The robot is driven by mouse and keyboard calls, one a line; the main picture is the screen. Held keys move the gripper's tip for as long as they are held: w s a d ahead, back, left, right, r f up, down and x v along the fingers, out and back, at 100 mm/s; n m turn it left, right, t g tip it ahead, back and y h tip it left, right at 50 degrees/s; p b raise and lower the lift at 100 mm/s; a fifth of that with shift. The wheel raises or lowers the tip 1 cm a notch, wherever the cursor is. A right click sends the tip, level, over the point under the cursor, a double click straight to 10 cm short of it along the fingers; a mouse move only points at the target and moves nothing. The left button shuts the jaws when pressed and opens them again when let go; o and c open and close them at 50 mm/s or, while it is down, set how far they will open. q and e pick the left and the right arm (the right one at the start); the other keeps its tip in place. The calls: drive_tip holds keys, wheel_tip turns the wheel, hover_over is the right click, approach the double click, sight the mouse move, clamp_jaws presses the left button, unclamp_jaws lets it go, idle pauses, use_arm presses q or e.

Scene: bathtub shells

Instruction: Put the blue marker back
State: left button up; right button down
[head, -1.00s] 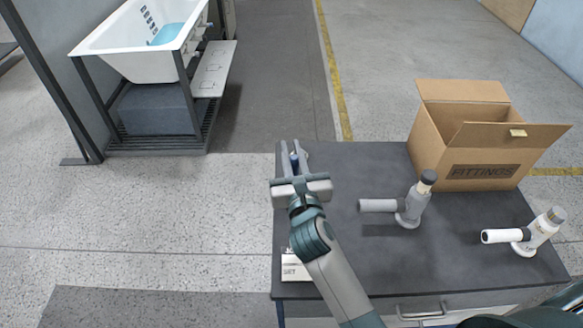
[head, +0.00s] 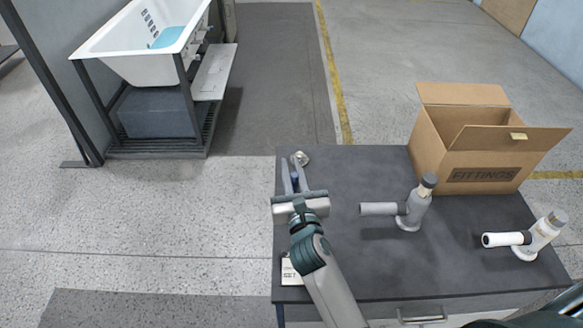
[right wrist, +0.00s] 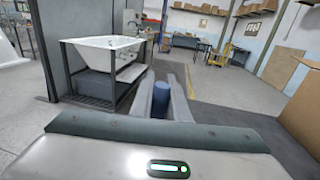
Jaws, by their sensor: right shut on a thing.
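My right gripper (head: 293,172) is over the far left part of the dark table (head: 345,250). It is shut on the blue marker (head: 295,181), which shows only as a small dark blue piece between the fingers. In the right wrist view the blue marker (right wrist: 160,101) stands roughly upright between the two grey fingers. Its lower part is hidden behind the gripper body. I cannot tell whether it touches the table. My left gripper is not in view.
A small round metallic thing (head: 300,158) lies at the table's far left corner. A white card (head: 291,272) is near the left edge. A grey tool (head: 414,207), a white tool (head: 540,236) and an open FITTINGS box (head: 480,165) occupy the right. A bathtub (head: 150,45) on a stand is beyond.

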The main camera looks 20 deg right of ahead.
drive_tip(key=shift+f, duration=0.15)
drive_tip(key=c, duration=1.7)
unclamp_jaws()
drive_tip(key=shift+r, duration=0.2)
drive_tip(key=shift+s+a+b, duration=0.25)
drive_tip(key=shift+s+b, duration=0.3)
drive_tip(key=shift+s, duration=1.45)
drive_tip(key=shift+s+a+b, duration=0.25)
drive_tip(key=shift+s+b, duration=0.25)
drive_tip(key=shift+s, duration=1.45)
drive_tip(key=shift+s+a+b, duration=0.25)
drive_tip(key=shift+s+b, duration=0.3)
drive_tip(key=shift+s, duration=1.45)
